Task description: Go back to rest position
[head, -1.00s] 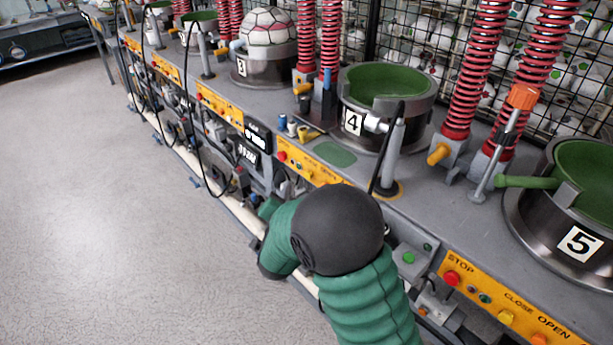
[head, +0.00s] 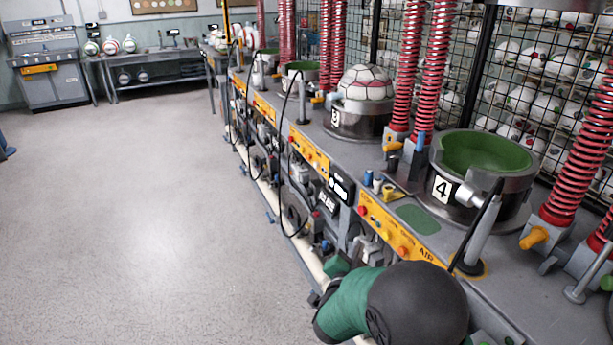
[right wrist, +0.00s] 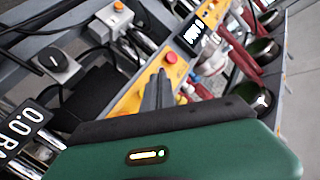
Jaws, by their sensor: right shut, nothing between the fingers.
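My right arm (head: 345,308) with its green sleeve and black joint shows at the bottom of the head view, in front of the press bench. My right gripper (right wrist: 158,92) shows in the right wrist view as dark fingers held together, with nothing between them. It is close to the yellow control panel (right wrist: 133,100) with a red button (right wrist: 170,57); I cannot tell whether it touches it. My left gripper is in neither view.
Press 4 (head: 440,192) stands open with a green inside. Press 3 (head: 355,122) holds a white panelled ball (head: 366,83). A wire mesh fence (head: 520,70) runs behind the bench. The grey floor (head: 130,200) to the left is clear.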

